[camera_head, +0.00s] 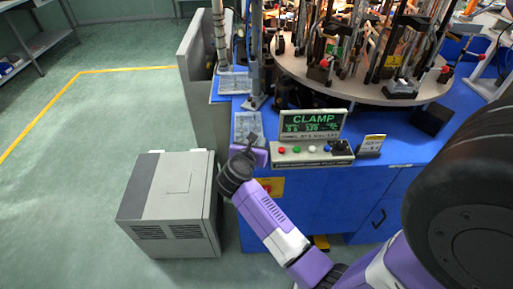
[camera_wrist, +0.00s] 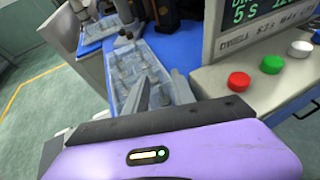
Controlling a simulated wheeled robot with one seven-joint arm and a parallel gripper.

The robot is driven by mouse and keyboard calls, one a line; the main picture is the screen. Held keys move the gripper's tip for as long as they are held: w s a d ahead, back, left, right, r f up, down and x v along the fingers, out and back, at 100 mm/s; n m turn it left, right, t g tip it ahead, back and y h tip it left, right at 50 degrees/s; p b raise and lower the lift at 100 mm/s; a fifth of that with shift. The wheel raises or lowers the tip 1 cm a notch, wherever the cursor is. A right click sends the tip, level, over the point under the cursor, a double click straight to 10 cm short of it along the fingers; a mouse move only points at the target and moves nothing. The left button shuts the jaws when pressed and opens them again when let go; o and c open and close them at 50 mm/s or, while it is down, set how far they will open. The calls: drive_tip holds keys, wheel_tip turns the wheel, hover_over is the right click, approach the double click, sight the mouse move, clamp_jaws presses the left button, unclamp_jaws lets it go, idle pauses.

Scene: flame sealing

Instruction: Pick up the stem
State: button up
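A grey tray (camera_wrist: 152,62) with small pale pieces in it lies on the blue bench, ahead of my gripper in the wrist view. It also shows in the head view (camera_head: 240,121), just beyond my gripper (camera_head: 252,138). The pieces are too small and blurred for me to single out a stem. In the wrist view the two grey fingers of my gripper (camera_wrist: 160,90) stand apart at the tray's near edge, with nothing visible between them. The gripper's purple body hides what lies directly below.
A control box with a CLAMP display (camera_head: 313,125) and coloured buttons stands close to the right of the tray. A round turntable (camera_head: 340,92) with burners and fixtures is behind it. A grey cabinet (camera_head: 168,200) stands on the floor at left. Open floor lies farther left.

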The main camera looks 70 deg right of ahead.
drive_tip(key=shift+c, duration=0.2)
clamp_jaws()
